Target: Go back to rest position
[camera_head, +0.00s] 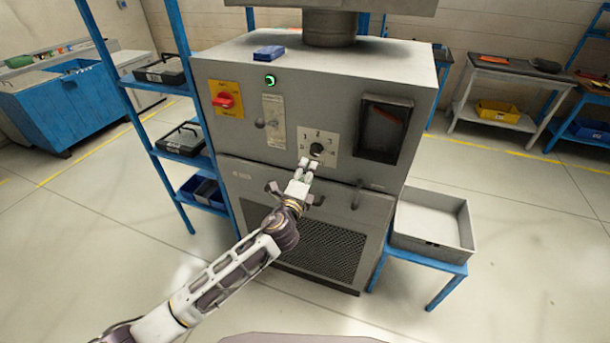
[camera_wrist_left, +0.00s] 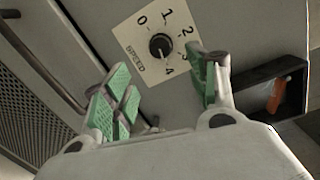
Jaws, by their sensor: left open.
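My left gripper (camera_head: 306,167) reaches up to the front of the grey machine (camera_head: 235,150), just below a black rotary knob (camera_head: 317,149). In the left wrist view the gripper (camera_wrist_left: 160,92) is open, with its green-padded fingers apart and nothing between them. The knob (camera_wrist_left: 160,46) sits on a white plate marked 0 to 4 and SPEED, beyond the fingertips, and looks apart from them. Its white mark points near the 4. My right gripper is not in view.
The machine also has a red switch (camera_head: 225,100), a lit green button (camera_head: 270,80) and a dark recess (camera_head: 384,128). A grey tray (camera_head: 430,245) on a blue stand is at right. A blue shelf (camera_head: 185,155) stands at left. Open floor (camera_head: 520,270) lies at right.

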